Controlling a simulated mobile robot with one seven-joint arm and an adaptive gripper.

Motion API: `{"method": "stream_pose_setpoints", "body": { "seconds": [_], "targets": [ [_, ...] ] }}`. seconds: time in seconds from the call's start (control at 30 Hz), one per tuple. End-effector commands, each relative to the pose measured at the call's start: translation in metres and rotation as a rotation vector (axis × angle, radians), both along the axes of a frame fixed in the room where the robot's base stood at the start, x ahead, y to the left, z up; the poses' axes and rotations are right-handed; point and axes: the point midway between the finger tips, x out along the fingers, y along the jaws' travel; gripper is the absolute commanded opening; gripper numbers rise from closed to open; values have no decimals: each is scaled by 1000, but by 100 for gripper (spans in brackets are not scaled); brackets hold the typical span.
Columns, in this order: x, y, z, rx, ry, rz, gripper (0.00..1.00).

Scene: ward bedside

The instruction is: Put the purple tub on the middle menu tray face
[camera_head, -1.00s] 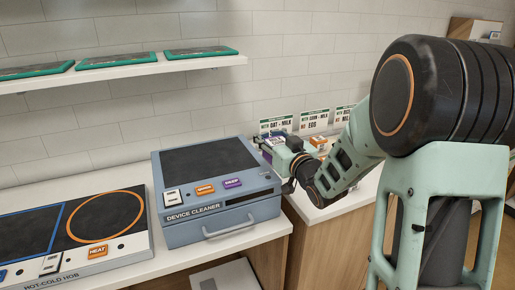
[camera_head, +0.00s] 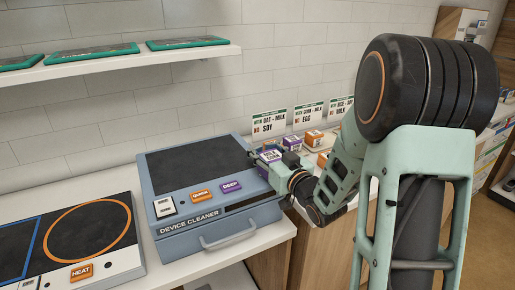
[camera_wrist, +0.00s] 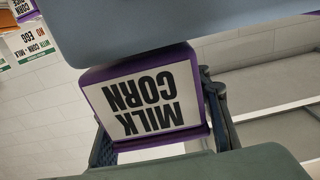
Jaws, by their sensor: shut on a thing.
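My gripper and arm hide much of the counter before the cards, so the middle tray face is not clear to see.
Another purple tub (camera_head: 292,142) and an orange tub (camera_head: 314,138) stand before the cards. Another orange item (camera_head: 322,158) is near my arm. The device cleaner (camera_head: 190,180) and hob (camera_head: 70,245) fill the left. A shelf (camera_head: 120,62) with green-edged tablets hangs above.

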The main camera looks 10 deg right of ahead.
Motion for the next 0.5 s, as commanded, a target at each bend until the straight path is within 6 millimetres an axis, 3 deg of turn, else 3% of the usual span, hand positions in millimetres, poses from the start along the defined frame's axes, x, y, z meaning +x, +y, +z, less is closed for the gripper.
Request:
{"method": "stream_pose_setpoints", "body": {
  "seconds": [0.47, 0.5],
  "targets": [
    [-3, -1, -6, 0, -2, 0, 0],
    [-3, -2, -6, 0, -1, 0, 30]
  ]
}}
